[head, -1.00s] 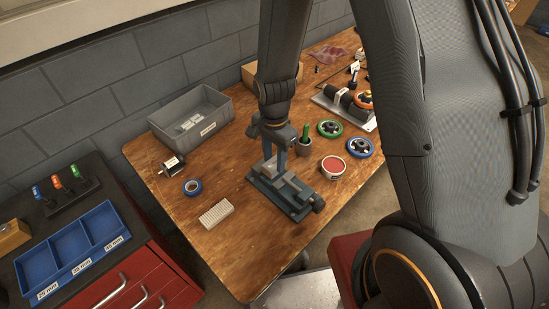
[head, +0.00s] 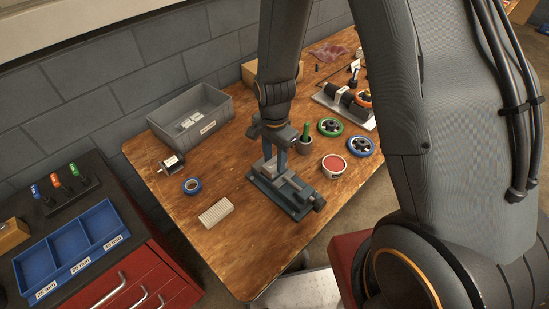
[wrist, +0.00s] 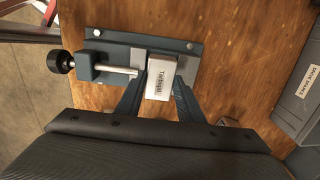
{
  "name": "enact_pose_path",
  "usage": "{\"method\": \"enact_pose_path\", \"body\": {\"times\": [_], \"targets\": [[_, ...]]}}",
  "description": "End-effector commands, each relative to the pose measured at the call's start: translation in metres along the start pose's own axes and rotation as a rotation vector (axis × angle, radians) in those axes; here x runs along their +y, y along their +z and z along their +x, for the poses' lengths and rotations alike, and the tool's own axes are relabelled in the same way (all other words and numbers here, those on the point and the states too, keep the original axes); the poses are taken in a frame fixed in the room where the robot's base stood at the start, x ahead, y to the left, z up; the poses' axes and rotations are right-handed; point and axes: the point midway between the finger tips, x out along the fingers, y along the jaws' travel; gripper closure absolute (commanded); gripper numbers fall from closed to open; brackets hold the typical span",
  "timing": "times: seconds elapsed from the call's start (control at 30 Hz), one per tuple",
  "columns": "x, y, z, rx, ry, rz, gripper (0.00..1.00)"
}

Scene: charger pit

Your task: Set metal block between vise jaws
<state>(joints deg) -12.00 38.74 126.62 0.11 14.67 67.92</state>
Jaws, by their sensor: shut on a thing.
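The blue-grey vise (head: 297,198) stands on the wooden bench; in the wrist view (wrist: 120,45) its screw and round knob point left. In the head view my gripper (head: 275,157) points down at the vise's far left end, where the fingers partly hide the block.
A grey bin (head: 190,110), a small motor (head: 172,164), a blue tape roll (head: 192,186) and a pale perforated block (head: 216,212) lie left of the vise. A red-topped tin (head: 333,165), a cup (head: 304,145) and handwheels (head: 361,146) stand to its right. The bench's front is clear.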

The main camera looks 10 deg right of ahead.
Motion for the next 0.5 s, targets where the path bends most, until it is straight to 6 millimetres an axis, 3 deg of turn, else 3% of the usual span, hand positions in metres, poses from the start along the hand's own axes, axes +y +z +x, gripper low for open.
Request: {"method": "enact_pose_path", "body": {"times": [0.5], "targets": [[0.0, 0.0, 0.0109, 0.0, 0.0, 0.0, 0.96]]}}
